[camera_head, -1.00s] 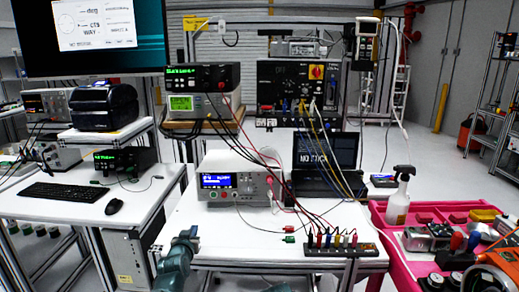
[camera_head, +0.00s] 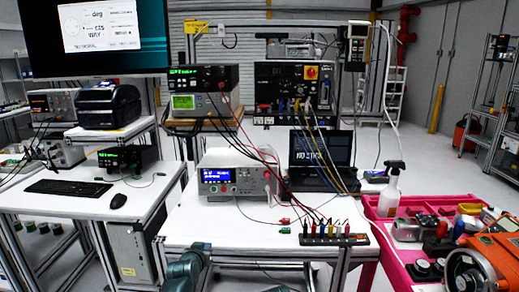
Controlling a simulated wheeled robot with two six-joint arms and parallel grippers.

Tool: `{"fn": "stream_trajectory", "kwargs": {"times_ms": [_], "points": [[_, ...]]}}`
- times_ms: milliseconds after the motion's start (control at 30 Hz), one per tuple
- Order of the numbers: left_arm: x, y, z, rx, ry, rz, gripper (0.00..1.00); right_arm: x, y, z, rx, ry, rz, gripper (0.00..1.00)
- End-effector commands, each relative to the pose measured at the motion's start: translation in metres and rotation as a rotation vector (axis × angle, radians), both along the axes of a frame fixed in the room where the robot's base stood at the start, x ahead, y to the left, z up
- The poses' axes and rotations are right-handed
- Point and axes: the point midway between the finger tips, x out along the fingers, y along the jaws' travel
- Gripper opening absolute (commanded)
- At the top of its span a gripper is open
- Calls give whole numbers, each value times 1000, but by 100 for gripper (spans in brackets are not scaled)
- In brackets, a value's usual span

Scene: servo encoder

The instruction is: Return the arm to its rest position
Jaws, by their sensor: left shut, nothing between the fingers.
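My left gripper (camera_head: 198,248) is a small teal shape at the bottom edge, in front of the white workbench (camera_head: 188,228). It is shut and holds nothing. My teal left arm runs out of the frame below it. The gripper is apart from the bench instrument with a blue display (camera_head: 231,178) and from the terminal strip with coloured plugs (camera_head: 334,240). My right gripper is not in view.
A pink cart (camera_head: 383,236) on the right carries a spray bottle (camera_head: 391,187), tools and a large orange device (camera_head: 485,268). A laptop (camera_head: 320,160) stands behind the terminal strip. A keyboard (camera_head: 69,188) lies on the left desk. The workbench's front left is bare.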

Motion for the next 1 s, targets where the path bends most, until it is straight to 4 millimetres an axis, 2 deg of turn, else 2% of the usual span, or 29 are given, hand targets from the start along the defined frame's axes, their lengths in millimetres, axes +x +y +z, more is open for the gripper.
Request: {"fn": "stream_trajectory", "kwargs": {"times_ms": [167,267,367,433,600,867,900,1000], "points": [[-27,-36,-30,12,155,-68,0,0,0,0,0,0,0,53],[-51,-59,-51,27,277,-110,0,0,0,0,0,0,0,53],[-87,-83,-75,58,433,-156,0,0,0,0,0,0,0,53],[-119,-98,-92,90,560,-184,0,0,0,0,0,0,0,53],[-194,-116,-118,179,836,-212,0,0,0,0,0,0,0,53],[-283,-117,-125,316,1139,-191,0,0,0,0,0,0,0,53],[-288,-116,-117,326,1162,-183,0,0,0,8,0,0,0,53],[-285,-116,-93,319,1155,-183,0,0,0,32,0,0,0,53]]}}
